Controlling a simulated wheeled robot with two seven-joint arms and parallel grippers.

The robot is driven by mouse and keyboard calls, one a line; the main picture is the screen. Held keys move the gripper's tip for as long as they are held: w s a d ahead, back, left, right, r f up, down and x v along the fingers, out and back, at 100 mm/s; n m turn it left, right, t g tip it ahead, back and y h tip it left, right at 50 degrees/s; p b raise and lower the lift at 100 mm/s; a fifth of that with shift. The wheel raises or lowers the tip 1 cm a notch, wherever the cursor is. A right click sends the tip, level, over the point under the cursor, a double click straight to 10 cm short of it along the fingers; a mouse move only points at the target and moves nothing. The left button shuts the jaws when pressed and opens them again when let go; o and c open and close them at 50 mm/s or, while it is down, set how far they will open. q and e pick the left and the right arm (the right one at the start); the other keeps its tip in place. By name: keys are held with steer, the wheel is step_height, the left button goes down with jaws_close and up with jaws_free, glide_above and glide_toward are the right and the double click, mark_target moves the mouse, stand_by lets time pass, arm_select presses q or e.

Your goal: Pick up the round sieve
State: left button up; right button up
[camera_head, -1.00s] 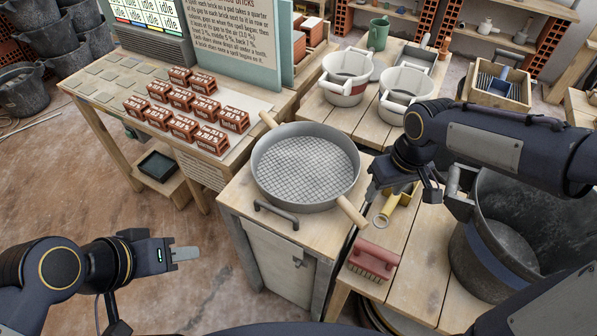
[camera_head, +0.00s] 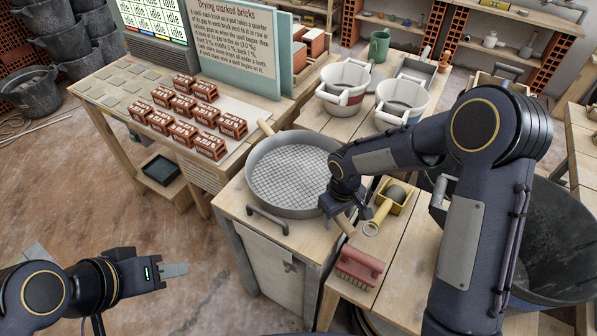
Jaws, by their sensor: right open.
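The round sieve (camera_head: 288,176) is a grey metal pan with a mesh bottom. It rests on a small wooden cabinet (camera_head: 240,213). One wooden handle sticks out at its far left side and the other at its near right side. My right gripper (camera_head: 349,214) is open, pointing down over the near right handle and the sieve's right rim. The gripper and wrist hide part of that handle and rim. I cannot tell whether the fingers touch the handle. My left gripper (camera_head: 174,270) is away from the sieve at the lower left, and its fingers' gap does not show.
Several marked bricks (camera_head: 185,107) sit on the left table. A large dark tub (camera_head: 562,240) is at right.

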steer(key=shift+f, duration=0.15)
jaws_close()
stand_by(0.4)
